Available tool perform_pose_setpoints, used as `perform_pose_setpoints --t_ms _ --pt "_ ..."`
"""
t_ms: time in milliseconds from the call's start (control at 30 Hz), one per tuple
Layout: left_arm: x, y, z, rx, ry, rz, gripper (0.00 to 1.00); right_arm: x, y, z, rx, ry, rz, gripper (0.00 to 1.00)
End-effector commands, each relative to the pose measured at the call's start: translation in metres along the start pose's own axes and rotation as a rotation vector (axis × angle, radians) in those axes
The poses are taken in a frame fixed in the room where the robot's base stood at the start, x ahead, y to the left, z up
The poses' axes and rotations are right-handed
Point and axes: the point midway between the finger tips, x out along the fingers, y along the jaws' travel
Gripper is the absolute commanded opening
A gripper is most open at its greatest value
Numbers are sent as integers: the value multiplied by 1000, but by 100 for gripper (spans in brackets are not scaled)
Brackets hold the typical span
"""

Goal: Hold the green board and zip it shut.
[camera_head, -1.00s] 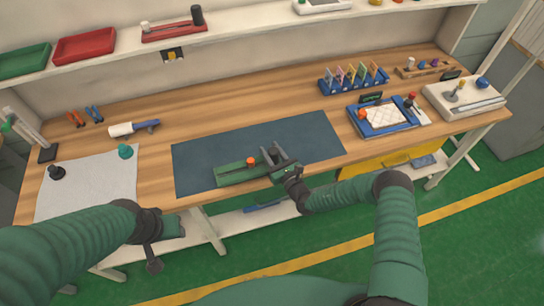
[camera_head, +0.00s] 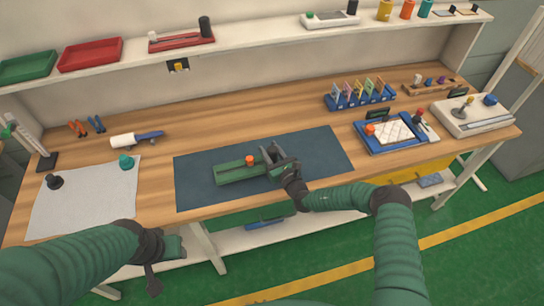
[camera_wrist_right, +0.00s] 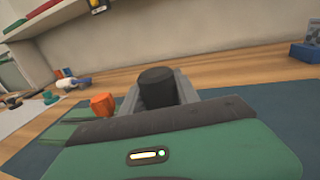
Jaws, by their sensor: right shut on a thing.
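The green board (camera_head: 232,173) shows over the dark mat (camera_head: 205,195). An orange knob (camera_head: 249,160) stands near its middle and also shows in the right wrist view (camera_wrist_right: 103,104). My right gripper (camera_head: 272,154) is at the board's right end. In the right wrist view its grey fingers close around a black post (camera_wrist_right: 157,90). The gripper's own body hides the post's lower part and much of the board. I cannot tell whether the board touches the mat. My left gripper (camera_head: 163,263) is at the lower left, in front of the bench edge and apart from the board; its fingers are unclear.
A white sheet (camera_head: 85,200) with a black and a teal knob lies left. A blue tray (camera_head: 385,146) and a white device (camera_head: 470,122) stand right. A blue rack (camera_head: 360,101) is behind. The shelf (camera_head: 260,45) holds trays and a similar red board.

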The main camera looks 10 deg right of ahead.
Motion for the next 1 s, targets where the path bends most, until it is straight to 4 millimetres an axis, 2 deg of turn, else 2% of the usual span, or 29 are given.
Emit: perform_pose_setpoints --t_ms 433,1000 --pt "4 0 1 0 0 0 45 4 -2 1 1 -3 -1 0" --pt "15 0 4 0 0 0 45 4 -2 -16 0 -3 0 0"
